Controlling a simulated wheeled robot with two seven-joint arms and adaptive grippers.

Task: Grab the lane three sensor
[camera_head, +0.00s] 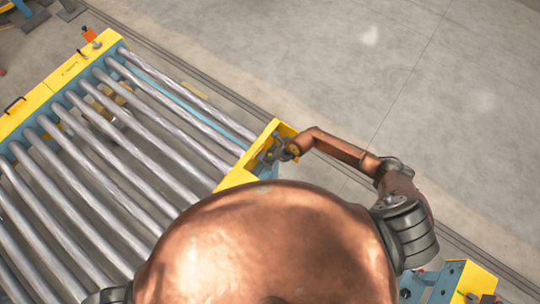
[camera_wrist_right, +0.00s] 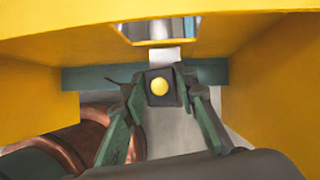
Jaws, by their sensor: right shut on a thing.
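The sensor (camera_wrist_right: 158,87) is a small dark square block with a round yellow face, in the middle of the right wrist view. My right gripper (camera_wrist_right: 159,76) is shut on it, with one finger on each side. The sensor sits under a yellow frame. In the head view my right gripper (camera_head: 271,152) is at the yellow end bracket (camera_head: 240,178) of the roller conveyor, and the sensor cannot be made out there. Whether the sensor is still attached to its mount I cannot tell. My left gripper is not in view.
The conveyor's long metal rollers (camera_head: 160,122) fill the left of the head view, with a yellow rail (camera_head: 62,80) at their far end. Yellow walls (camera_wrist_right: 275,85) stand close around my right gripper. Open concrete floor (camera_head: 400,60) lies to the upper right.

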